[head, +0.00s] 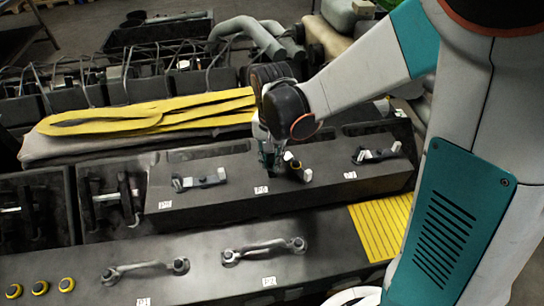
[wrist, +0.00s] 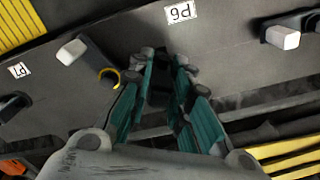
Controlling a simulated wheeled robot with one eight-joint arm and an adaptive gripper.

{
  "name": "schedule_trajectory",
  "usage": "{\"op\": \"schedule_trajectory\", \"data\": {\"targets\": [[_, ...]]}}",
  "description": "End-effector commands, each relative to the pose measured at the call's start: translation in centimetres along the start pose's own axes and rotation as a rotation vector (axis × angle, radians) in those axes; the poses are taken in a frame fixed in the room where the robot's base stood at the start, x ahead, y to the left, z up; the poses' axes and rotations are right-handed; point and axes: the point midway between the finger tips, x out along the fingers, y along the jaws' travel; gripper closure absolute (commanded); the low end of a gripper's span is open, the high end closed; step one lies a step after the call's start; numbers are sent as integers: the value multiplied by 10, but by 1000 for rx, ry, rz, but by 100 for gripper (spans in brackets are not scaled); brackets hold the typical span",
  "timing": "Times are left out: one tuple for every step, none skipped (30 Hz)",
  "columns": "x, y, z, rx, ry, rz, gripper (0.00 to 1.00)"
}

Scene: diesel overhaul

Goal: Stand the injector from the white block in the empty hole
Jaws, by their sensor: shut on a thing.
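My gripper (wrist: 163,62) points down over the dark raised ledge, and in the head view (head: 268,158) it is near the middle of that ledge. Its teal fingers are closed in on a dark piece, which I take to be the injector; the fingers hide most of it. Just beside the fingertips is a dark part with a yellow ring (wrist: 110,78) and a pale block-like end (wrist: 71,52); the pale end also shows in the head view (head: 307,174). I cannot tell whether the ring edges the empty hole. I cannot clearly make out the white block the task names.
Dark brackets with pale ends lie on the ledge to the left (head: 200,180) and right (head: 376,155). Two metal handles (head: 145,269) (head: 264,251) lie on the lower front surface, near several yellow-ringed round pieces (head: 39,287). A yellow strap (head: 150,115) lies behind the ledge.

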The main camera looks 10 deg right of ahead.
Motion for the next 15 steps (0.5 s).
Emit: {"op": "schedule_trajectory", "data": {"targets": [[3, 0, 0, 0, 0, 0, 100], [4, 0, 0, 0, 0, 0, 100], [5, 0, 0, 0, 0, 0, 100], [6, 0, 0, 0, 0, 0, 100], [7, 0, 0, 0, 0, 0, 100], [8, 0, 0, 0, 0, 0, 100], [9, 0, 0, 0, 0, 0, 100], [10, 0, 0, 0, 0, 0, 100], [11, 0, 0, 0, 0, 0, 100], [12, 0, 0, 0, 0, 0, 100], [13, 0, 0, 0, 0, 0, 100], [14, 0, 0, 0, 0, 0, 100], [15, 0, 0, 0, 0, 0, 100], [16, 0, 0, 0, 0, 0, 100], [18, 0, 0, 0, 0, 0, 100]]}}
